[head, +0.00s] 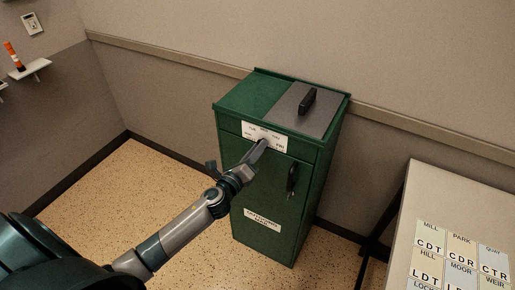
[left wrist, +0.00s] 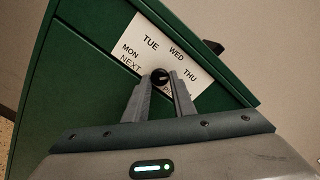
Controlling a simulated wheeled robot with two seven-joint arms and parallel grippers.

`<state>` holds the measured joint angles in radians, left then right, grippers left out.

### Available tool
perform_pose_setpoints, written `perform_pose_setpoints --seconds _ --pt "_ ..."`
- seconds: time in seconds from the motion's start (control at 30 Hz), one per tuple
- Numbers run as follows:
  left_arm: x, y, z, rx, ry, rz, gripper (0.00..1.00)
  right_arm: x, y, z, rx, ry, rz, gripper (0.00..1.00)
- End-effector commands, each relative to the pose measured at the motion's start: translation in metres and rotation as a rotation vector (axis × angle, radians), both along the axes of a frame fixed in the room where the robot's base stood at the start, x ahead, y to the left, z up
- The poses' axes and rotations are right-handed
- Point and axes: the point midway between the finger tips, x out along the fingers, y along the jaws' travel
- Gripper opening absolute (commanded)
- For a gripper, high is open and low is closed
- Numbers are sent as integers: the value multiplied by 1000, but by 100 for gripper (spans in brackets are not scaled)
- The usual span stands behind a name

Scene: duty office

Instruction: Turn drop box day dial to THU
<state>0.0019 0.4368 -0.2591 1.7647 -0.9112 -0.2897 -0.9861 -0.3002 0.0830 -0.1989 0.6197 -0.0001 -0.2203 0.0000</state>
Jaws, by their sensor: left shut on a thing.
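The green drop box (head: 275,205) stands against the back wall. Its white day plate (head: 278,133) is on the upper front; in the left wrist view the plate (left wrist: 176,45) reads MON, TUE, WED and THU around the dial, with lower lettering partly covered. The dark round dial (left wrist: 160,76) sits between my fingers. My left gripper (head: 262,144) is shut on the dial; it also shows in the left wrist view (left wrist: 161,84). The fingers hide part of the dial, and I cannot tell which day it points to. My right gripper is not in view.
The box has a black front handle (head: 291,179) and a grey top lid (head: 303,108) with its own black handle. A table (head: 408,215) with lettered cards stands at the right. A small wall shelf (head: 30,69) is at the left. Floor left of the box is clear.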

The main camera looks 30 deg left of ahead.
Motion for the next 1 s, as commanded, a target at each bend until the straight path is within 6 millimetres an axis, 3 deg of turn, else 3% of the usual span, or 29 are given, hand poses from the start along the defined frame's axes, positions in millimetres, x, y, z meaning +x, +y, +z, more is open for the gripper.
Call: perform_pose_setpoints --seconds 0.57,0.6,0.67,1.0 --pt "0 -1 -1 47 0 -1 1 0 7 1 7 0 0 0" --pt "0 -1 -1 47 0 -1 28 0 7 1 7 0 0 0" --pt "0 -1 -1 46 0 -1 41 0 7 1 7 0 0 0" --pt "-1 0 -1 46 -1 -1 41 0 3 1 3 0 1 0"
